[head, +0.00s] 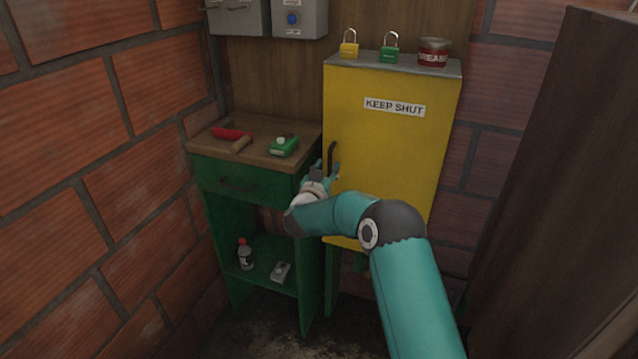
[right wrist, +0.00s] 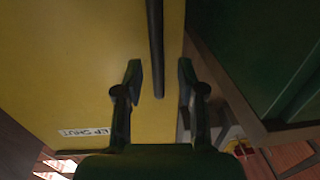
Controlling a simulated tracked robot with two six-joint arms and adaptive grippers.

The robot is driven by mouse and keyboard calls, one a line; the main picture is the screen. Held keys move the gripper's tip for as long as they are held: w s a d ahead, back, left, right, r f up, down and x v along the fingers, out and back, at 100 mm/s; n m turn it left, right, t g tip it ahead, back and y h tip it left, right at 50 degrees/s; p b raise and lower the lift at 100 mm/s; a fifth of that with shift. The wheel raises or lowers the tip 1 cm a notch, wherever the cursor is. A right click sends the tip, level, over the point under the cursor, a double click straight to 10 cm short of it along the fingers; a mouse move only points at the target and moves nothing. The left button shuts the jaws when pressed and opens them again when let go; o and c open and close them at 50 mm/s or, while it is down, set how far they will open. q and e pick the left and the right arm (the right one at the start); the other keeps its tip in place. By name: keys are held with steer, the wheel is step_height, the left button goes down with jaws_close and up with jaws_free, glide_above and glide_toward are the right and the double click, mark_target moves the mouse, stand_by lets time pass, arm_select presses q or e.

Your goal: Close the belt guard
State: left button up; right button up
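The belt guard (head: 385,150) is a yellow upright cabinet front with a "KEEP SHUT" label (head: 394,107). I cannot tell whether it is fully shut or slightly ajar. Its black vertical handle (head: 332,157) is at the left edge. My right gripper (head: 326,172) is at the handle's lower part. In the right wrist view, the two fingers of the right gripper (right wrist: 159,72) are apart, one on each side of the handle (right wrist: 155,45), with gaps showing. The yellow panel (right wrist: 75,60) lies behind them. My left gripper is not in view.
A green cabinet (head: 240,185) stands close on the left, with a red-handled tool (head: 231,134) and a green device (head: 284,146) on top. Padlocks and a red tin (head: 433,53) stand on the yellow cabinet. A dark brown panel (head: 550,180) is at the right.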

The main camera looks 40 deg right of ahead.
steer(key=v, duration=0.9)
